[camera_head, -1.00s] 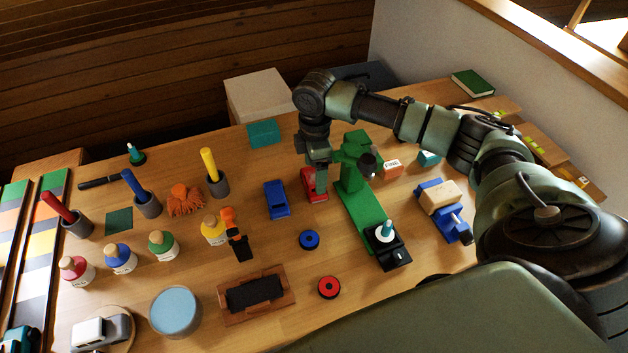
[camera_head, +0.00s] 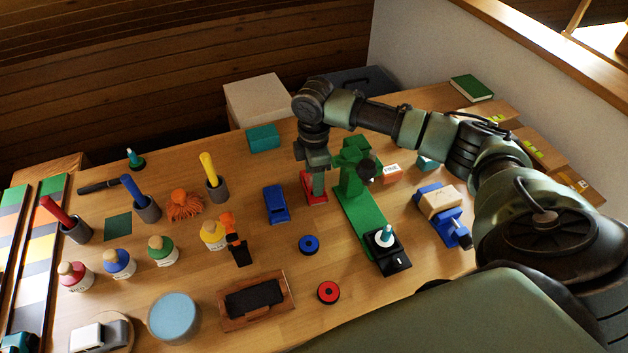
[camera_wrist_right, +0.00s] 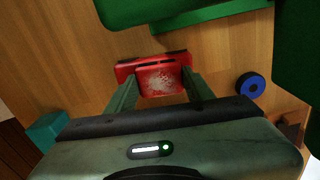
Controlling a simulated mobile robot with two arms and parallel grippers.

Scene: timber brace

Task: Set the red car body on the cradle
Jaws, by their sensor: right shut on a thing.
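The red car body (camera_head: 307,195) is beside the green machine's base, to the right of a blue car body. My right gripper (camera_head: 316,193) points down over it. In the right wrist view, the red car body (camera_wrist_right: 157,78) lies between the two fingers of my right gripper (camera_wrist_right: 158,90), which are shut on its raised middle part. I cannot tell whether it touches the table. A wooden tray with a dark pad, which looks like the cradle (camera_head: 228,314), lies at the front of the table, apart from the gripper. My left gripper is not in view.
The green machine (camera_head: 362,215) stands close on the right of the gripper. The blue car body (camera_head: 276,203) is close on the left. A blue wheel (camera_head: 309,244) and a red wheel (camera_head: 328,292) lie toward the front. An orange-and-black tool (camera_head: 238,250) lies behind the tray.

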